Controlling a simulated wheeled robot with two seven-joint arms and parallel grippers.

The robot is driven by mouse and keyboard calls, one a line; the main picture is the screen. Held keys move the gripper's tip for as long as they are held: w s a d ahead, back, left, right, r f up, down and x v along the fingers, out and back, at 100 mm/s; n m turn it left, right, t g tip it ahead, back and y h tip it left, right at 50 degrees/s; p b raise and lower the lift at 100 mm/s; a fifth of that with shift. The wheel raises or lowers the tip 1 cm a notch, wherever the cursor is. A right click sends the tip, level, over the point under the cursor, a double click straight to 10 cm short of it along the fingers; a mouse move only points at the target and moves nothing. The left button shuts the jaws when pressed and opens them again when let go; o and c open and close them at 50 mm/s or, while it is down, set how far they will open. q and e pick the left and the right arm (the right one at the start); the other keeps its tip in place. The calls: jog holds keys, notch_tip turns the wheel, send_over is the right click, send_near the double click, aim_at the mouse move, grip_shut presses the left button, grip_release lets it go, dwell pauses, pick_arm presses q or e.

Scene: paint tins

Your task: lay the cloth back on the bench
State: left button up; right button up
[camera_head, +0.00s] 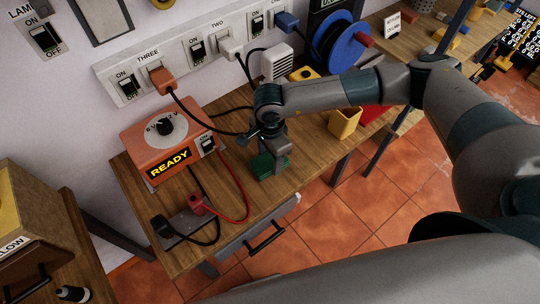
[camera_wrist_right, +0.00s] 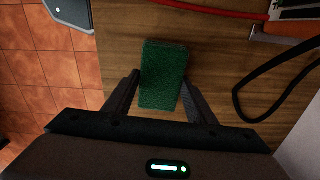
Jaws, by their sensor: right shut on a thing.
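The green cloth (camera_head: 267,167) is a small, thick folded block at the front of the wooden bench (camera_head: 235,190). My right gripper (camera_head: 271,153) points down over it, and its fingers are shut on the cloth's sides. In the right wrist view the cloth (camera_wrist_right: 163,76) sits between the two fingers (camera_wrist_right: 163,98), with bench wood around it. Whether its underside touches the bench or hangs just above is hard to tell. My left gripper is not in view.
An orange box reading READY (camera_head: 170,143) stands left of the cloth, with red and black leads in front of it. A yellow container (camera_head: 344,122) and a blue cable reel (camera_head: 341,45) are to the right. Bare wood lies left of the cloth.

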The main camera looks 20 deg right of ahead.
aim_at(270, 160)
jog(key=shift+f+b, duration=0.2)
jog(key=shift+b, duration=0.1)
jog(key=o, duration=1.1)
jog(key=shift+r, duration=0.1)
jog(key=shift+p, duration=0.5)
notch_tip(270, 160, up, 4)
jog(key=b, duration=0.4)
jog(key=shift+r, duration=0.2)
notch_tip(270, 160, up, 13)
jog(key=b, duration=0.4)
